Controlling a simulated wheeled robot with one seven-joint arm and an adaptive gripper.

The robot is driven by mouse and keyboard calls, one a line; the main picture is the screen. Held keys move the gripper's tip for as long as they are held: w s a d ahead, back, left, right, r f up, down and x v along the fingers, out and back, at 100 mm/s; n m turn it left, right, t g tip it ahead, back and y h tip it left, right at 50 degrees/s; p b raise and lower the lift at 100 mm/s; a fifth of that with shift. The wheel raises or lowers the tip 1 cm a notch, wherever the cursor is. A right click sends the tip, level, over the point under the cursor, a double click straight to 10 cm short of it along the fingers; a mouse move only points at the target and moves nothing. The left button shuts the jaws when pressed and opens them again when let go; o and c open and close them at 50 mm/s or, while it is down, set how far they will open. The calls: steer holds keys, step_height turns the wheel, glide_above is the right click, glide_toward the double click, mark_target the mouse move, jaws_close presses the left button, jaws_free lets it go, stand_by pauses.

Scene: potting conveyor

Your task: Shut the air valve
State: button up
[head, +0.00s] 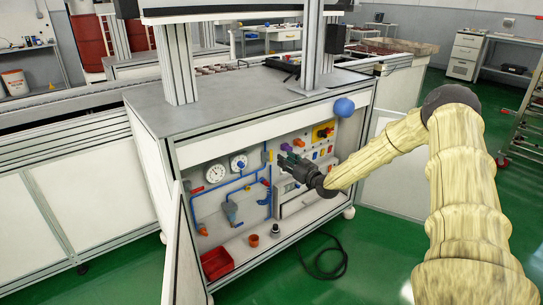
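An open cabinet holds a control panel with blue air pipes (238,184) and two round white gauges (215,172), at the middle of the head view. Small orange, red and yellow fittings sit on and beside the pipes, including an orange one (203,230) at lower left. I cannot tell which fitting is the air valve or how its handle is turned. My gripper (284,160) is in front of the panel, right of the gauges, pointing left. It hides part of the panel behind it. The gap between its fingers is too small to judge, and I see nothing held.
A yellow switch plate (323,133) and coloured buttons are on the panel's right. A blue ball (344,107) is at the cabinet's upper right corner. A red bin (216,263) and an orange cup (254,240) sit on the bottom shelf. A black cable (325,266) lies on the floor.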

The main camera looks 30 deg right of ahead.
mark_target(272, 151)
steer(key=w, duration=0.3)
steer(key=w+b, duration=0.1)
steer(key=w, duration=0.3)
steer(key=w+a+b, duration=0.1)
steer(key=w, duration=0.2)
steer(key=shift+w, duration=0.2)
jaws_close()
